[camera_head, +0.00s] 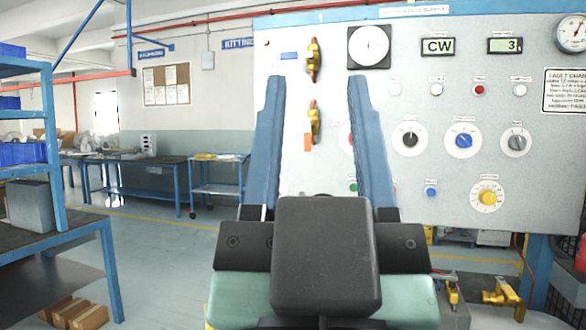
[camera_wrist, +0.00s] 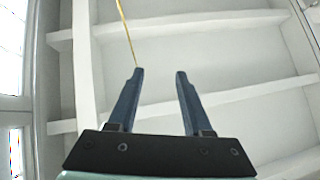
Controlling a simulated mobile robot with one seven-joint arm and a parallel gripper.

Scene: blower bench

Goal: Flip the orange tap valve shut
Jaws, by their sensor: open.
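The orange tap valve is a brass body (camera_head: 314,122) on the upper left of the white panel, with an orange handle (camera_head: 308,142) at its lower left. The wrist view shows the open fingers (camera_wrist: 160,72) against ceiling beams, with no valve in sight.
Above is another brass valve (camera_head: 314,60) with a sideways blue handle (camera_head: 290,56). A gauge (camera_head: 369,46) and several knobs (camera_head: 463,140) fill the panel (camera_head: 540,190) to the right. More brass taps (camera_head: 500,294) are low at right. A blue shelf and bench (camera_head: 105,225) stand left; open floor (camera_head: 165,260) lies between.

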